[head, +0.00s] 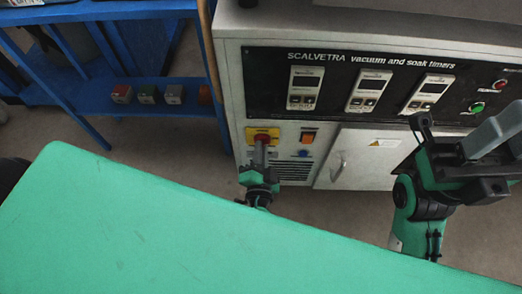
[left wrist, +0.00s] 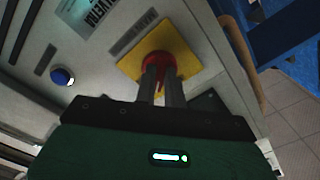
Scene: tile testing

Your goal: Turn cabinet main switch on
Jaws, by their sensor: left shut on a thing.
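The cabinet (head: 228,60) has a red rotary main switch (head: 262,137) on a yellow plate (head: 275,131), low on its left front. My left gripper (head: 260,154) reaches the switch from below and is shut on its red knob. In the left wrist view the two grey fingers (left wrist: 161,78) sit close together against the red knob (left wrist: 157,60), over the yellow plate (left wrist: 186,47). The fingers cover part of the knob, and its exact turn is hard to read. My right gripper (head: 504,128) is raised at the right edge, partly cut off, away from the switch.
An orange rocker switch (head: 308,137) and a blue button (head: 304,154) sit right of the main switch. A timer panel (head: 335,75) is above. A green surface (head: 150,230) fills the foreground. A blue rack (head: 150,100) stands left.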

